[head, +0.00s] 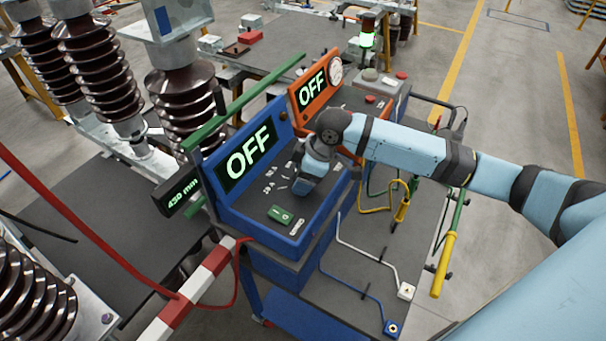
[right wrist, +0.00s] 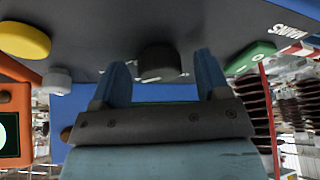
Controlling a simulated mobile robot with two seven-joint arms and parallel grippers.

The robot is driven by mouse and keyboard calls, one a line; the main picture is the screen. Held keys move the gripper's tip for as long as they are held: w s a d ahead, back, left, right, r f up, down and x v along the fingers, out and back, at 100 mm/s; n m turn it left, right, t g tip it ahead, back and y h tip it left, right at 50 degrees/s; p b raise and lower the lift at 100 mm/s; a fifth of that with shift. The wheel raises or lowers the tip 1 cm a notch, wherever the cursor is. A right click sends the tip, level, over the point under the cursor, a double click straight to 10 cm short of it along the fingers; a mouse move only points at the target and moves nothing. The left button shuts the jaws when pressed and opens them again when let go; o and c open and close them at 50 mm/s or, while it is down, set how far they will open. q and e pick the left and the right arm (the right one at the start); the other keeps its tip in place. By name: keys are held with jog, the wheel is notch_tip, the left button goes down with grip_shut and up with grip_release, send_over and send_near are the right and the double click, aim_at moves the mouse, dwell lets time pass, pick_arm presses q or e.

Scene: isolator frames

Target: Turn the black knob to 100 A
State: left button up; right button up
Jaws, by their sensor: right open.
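The black knob (right wrist: 158,62) shows in the right wrist view on the dark panel face, between and slightly beyond my fingertips. My right gripper (right wrist: 162,70) is open, with one blue finger on each side of the knob and a gap to each. The knob's pointer and its setting cannot be read. In the head view my right gripper (head: 305,186) is over the dark top of the blue control box (head: 225,215) and hides the knob. The box's display (head: 250,155) reads OFF. My left gripper is not in view.
An orange box (head: 303,92), also reading OFF, stands behind the blue one. A green plate (head: 281,214) lies on the blue box's panel. Cables with a yellow handle (head: 443,264) lie at right. Brown ribbed insulators (head: 180,105) stand at left.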

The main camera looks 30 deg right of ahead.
jog(key=b+v, duration=0.1)
jog(key=v, duration=1.2)
jog(key=shift+d+r, duration=0.15)
jog(key=shift+r, duration=0.25)
